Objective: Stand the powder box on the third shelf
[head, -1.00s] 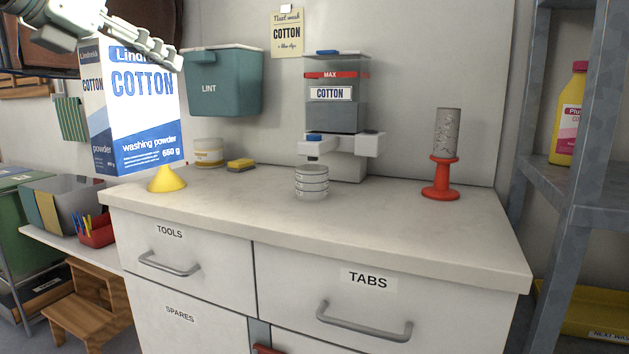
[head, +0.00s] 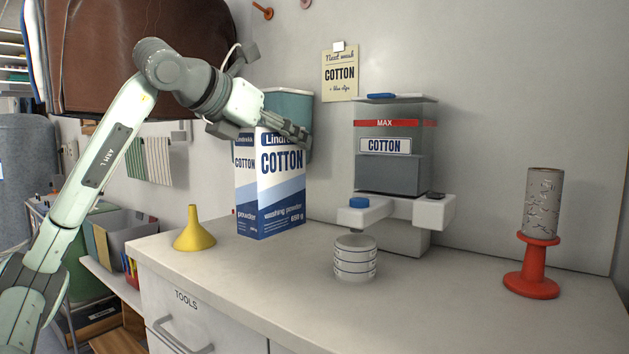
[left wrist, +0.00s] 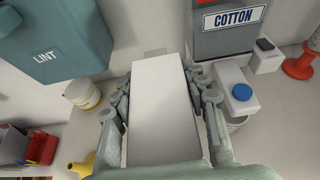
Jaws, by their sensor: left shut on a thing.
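The powder box (head: 281,190) is a blue and white carton lettered COTTON, upright at the back left of the counter in the head view. My left gripper (head: 285,130) comes from the left and is shut on its upper part. In the left wrist view, the box's plain white top (left wrist: 164,105) lies between the fingers of the gripper (left wrist: 163,88). The box's base is at or just above the counter; I cannot tell if it touches. The third shelf is not identifiable here. My right gripper is not in view.
A yellow funnel (head: 194,232) stands left of the box. A COTTON dispenser (head: 392,170), stacked white cups (head: 355,258) and a red stand (head: 532,268) with a grey cylinder are to the right. The teal LINT bin (left wrist: 55,45) hangs behind. The counter's front (head: 440,310) is clear.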

